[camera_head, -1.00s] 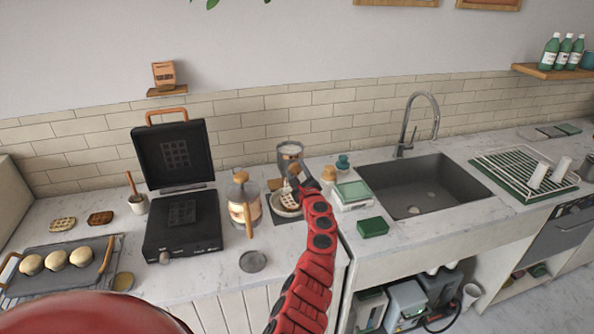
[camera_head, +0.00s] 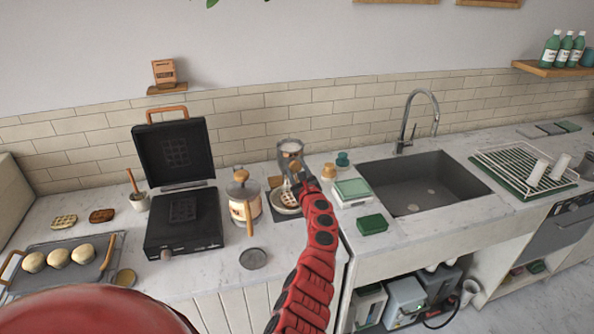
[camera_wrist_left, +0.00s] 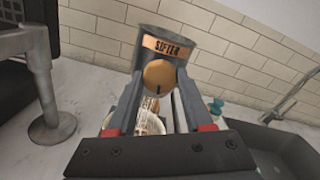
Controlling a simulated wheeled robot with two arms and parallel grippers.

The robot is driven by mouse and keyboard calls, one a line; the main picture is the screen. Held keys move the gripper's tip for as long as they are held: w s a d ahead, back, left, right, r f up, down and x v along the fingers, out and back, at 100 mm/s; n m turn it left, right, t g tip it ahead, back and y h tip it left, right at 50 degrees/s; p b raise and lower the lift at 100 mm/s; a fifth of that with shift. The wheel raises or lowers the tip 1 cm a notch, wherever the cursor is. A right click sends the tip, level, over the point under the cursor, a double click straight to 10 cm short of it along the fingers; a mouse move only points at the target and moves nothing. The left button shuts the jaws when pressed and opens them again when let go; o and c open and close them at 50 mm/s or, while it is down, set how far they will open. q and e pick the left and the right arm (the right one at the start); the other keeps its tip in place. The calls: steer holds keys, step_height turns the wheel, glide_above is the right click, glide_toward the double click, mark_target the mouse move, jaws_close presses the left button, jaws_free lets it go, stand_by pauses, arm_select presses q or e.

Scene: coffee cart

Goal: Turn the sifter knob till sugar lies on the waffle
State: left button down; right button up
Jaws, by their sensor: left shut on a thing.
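The grey sifter (camera_head: 290,148) stands at the back of the counter; its orange "SIFTER" label (camera_wrist_left: 168,47) shows in the left wrist view. Its round wooden knob (camera_wrist_left: 159,76) has a dark mark pointing down. My left gripper (camera_head: 296,174) is shut on the knob, one finger on each side. The waffle (camera_head: 285,199) lies on a plate below the sifter, partly behind my gripper. It also shows between the fingers in the left wrist view (camera_wrist_left: 151,104), with pale patches; I cannot tell if they are sugar. My right gripper is out of view.
Left of the sifter stand a jar (camera_head: 244,203) with a wooden-handled tool and an open black waffle iron (camera_head: 184,220). A sink (camera_head: 428,185), a green sponge (camera_head: 372,224) and a pale box (camera_head: 352,190) lie to the right.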

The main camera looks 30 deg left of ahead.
arm_select(q)
steer(key=shift+c, duration=1.5)
jaws_free()
steer(key=shift+d, duration=0.1)
steer(key=shift+s+d+f, duration=0.1)
steer(key=shift+s+d, duration=0.05)
steer(key=shift+d, duration=0.05)
steer(key=p+v, duration=0.2)
steer(key=v, duration=1.4)
steer(key=shift+s+d+p, duration=0.25)
steer(key=shift+s+p, duration=0.05)
steer(key=shift+s, duration=0.05)
